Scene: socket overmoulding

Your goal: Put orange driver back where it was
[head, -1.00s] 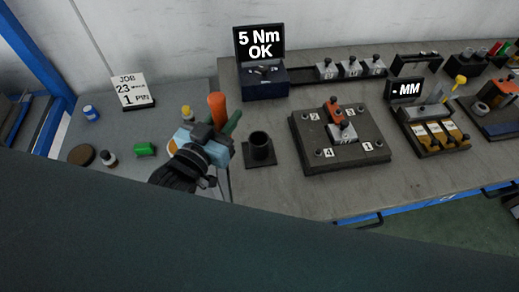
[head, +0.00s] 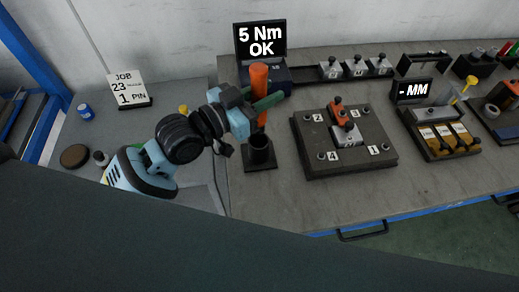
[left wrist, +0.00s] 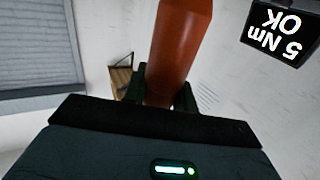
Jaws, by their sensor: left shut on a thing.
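The orange driver (head: 260,82) is upright in my left gripper (head: 262,106), which is shut on it. Its orange handle (left wrist: 181,45) also shows in the left wrist view, between the fingers. In the head view the driver stands over the black cup-like holder (head: 260,152) on its square base. Its lower end meets the holder's mouth in the picture; I cannot tell whether it is inside. My right gripper is not in view.
The black plate with numbered corners (head: 344,150) lies just right of the holder. The "5 Nm OK" display (head: 260,40) stands behind the driver. A job sign (head: 129,88) and a blue jar (head: 85,111) are on the left table.

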